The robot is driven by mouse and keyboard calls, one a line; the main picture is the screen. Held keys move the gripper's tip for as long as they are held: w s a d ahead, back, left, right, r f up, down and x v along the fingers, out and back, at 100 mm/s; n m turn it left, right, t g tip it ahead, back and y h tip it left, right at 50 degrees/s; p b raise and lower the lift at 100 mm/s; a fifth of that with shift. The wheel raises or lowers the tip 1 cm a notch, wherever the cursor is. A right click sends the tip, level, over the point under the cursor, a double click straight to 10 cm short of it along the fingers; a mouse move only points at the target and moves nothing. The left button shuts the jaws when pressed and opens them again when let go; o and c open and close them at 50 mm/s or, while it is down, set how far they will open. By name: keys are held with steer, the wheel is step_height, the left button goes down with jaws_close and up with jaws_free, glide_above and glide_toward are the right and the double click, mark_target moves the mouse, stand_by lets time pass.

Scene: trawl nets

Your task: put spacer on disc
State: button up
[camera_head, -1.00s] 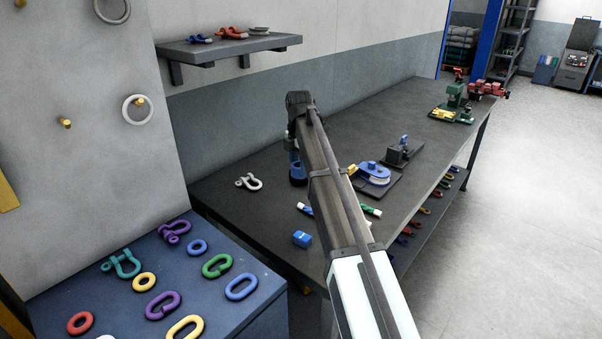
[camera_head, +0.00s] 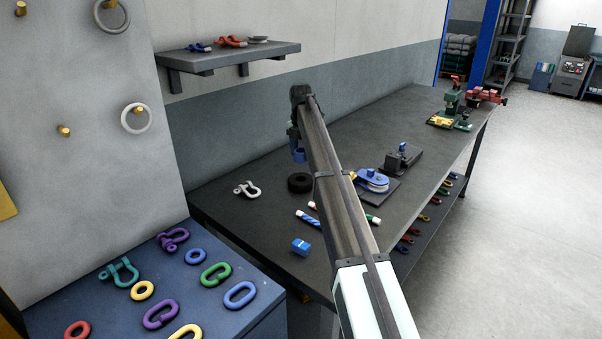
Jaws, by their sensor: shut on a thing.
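My gripper (camera_head: 297,147) hangs at the far end of my arm, above the dark bench. It is shut on a small blue piece, seemingly the spacer (camera_head: 299,156); the fingers are small and partly hidden by the arm. A thick black round piece, seemingly the disc (camera_head: 300,182), lies flat on the bench. The blue piece shows just above the disc in the picture, apart from it. I cannot tell how high it is or whether it is straight over the disc.
A white shackle (camera_head: 247,189) lies left of the disc. Blue-and-white tubes (camera_head: 308,217) and a blue block (camera_head: 301,246) lie nearer. A blue pulley block (camera_head: 371,181) and a black fixture (camera_head: 402,158) stand right of my arm. A shelf (camera_head: 230,50) hangs behind.

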mark_target(301, 178)
steer(key=shift+f, duration=3.8)
steer(key=shift+f, duration=0.1)
steer(key=o, duration=1.1)
steer(key=shift+c, duration=0.2)
step_height(301, 178, up, 12)
